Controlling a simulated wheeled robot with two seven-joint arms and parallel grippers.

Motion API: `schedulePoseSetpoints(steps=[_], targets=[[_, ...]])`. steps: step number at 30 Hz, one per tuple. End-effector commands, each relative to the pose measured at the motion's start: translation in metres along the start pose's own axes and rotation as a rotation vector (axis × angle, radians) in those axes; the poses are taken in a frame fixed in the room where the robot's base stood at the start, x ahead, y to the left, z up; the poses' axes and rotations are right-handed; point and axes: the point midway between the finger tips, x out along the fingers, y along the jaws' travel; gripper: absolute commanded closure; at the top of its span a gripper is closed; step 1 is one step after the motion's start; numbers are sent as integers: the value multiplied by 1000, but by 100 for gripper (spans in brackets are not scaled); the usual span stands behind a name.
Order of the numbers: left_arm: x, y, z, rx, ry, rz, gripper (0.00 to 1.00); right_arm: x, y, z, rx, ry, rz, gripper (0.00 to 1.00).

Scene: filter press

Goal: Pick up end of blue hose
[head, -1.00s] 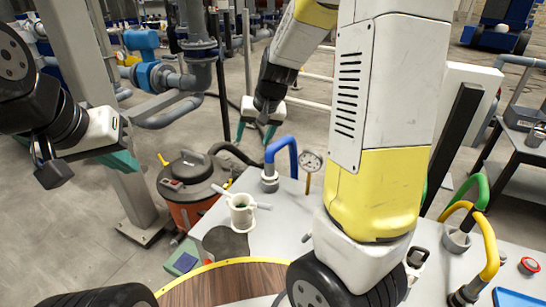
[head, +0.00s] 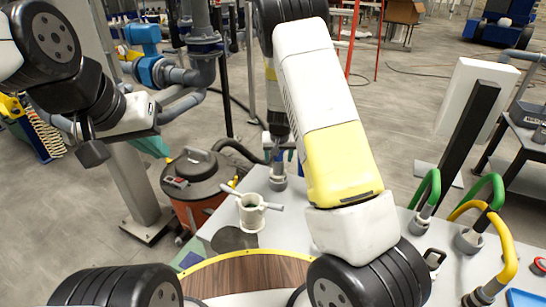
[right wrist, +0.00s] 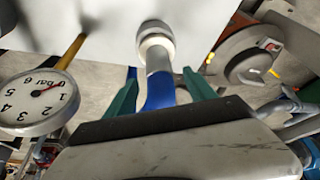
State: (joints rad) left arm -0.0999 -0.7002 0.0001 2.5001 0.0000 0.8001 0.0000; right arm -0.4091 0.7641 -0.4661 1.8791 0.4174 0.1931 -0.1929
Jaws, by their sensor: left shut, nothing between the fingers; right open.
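The blue hose (right wrist: 160,91) runs from a light grey cuff in the right wrist view. It lies between the two green fingers of my right gripper (right wrist: 160,73), which is open with gaps on both sides. In the head view, my right arm hides most of the hose, and its grey socket (head: 277,182) shows on the light table. My right gripper (head: 281,150) is above that socket, partly hidden. My left gripper (head: 160,146) is shut and empty at the left, away from the hose.
A pressure gauge (right wrist: 38,103) on a yellow stem stands beside the hose. A white cup-like fitting (head: 250,212) is nearer on the table (head: 290,220). Green hoses (head: 428,185) and a yellow hose (head: 505,250) rise at right. An orange vacuum (head: 195,190) stands beyond the left edge.

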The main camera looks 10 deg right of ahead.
Motion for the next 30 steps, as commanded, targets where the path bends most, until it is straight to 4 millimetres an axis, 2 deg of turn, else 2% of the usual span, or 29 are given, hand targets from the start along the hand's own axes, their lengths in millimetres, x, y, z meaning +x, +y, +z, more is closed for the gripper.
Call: schedulePoseSetpoints(steps=[4,12,22,30], targets=[[0,0,0,0,0,0,100,17,0,0,1,0,0,36],[0,0,0,0,0,0,100,20,0,0,1,0,0,36],[0,0,0,0,0,0,100,20,0,0,1,0,0,100],[0,0,0,0,0,0,100,19,1,-1,1,2,1,100]])
